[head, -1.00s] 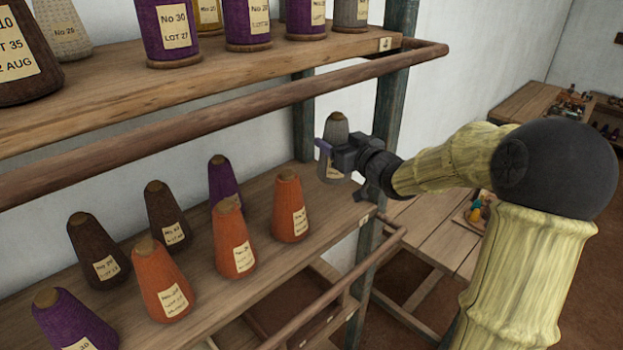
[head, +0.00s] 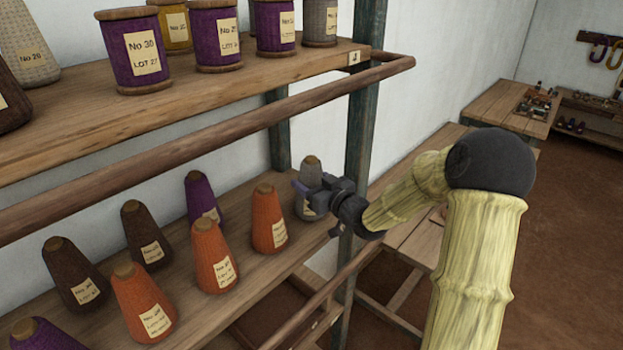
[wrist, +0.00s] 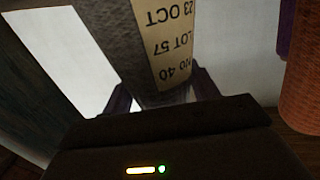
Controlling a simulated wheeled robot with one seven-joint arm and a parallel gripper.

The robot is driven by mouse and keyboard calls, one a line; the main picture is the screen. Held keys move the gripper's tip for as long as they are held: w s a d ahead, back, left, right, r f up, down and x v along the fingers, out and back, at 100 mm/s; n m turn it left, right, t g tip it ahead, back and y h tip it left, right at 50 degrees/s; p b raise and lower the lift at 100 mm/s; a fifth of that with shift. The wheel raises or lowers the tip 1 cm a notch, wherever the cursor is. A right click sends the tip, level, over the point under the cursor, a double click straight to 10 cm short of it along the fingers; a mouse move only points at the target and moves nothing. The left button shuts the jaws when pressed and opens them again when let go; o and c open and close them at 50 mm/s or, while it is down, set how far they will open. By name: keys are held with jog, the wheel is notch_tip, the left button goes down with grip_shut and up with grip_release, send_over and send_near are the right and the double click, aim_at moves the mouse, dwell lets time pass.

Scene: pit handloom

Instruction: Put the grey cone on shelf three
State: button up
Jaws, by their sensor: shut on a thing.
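The grey cone (head: 312,172) is upright at the right end of the lower shelf (head: 190,283) in the head view. My gripper (head: 306,188) is shut around its middle. In the wrist view the grey cone (wrist: 147,48) fills the space between the fingers, its label upside down and reading NO 40, LOT 57, 23 OCT. The cone's base is partly hidden behind my gripper, so I cannot tell whether it touches the shelf board. I cannot read a shelf number on the lower shelf.
An orange cone (head: 268,220) stands just left of the grey one. More orange, brown and purple cones fill the shelf further left. A wooden rail (head: 300,315) runs along the front. The upper shelf (head: 180,95) holds spools above, and a post (head: 360,140) stands close right.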

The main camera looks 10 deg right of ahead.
jog(key=shift+s, duration=0.1)
jog(key=shift+f, duration=0.15)
jog(key=o, duration=1.1)
jog(key=shift+r, duration=0.25)
jog(key=shift+s+d+f, duration=0.15)
jog(key=shift+s, duration=0.05)
jog(key=b+v, duration=0.4)
jog(key=v, duration=0.7)
jog(key=shift+s, duration=0.25)
jog(key=shift+d, duration=0.1)
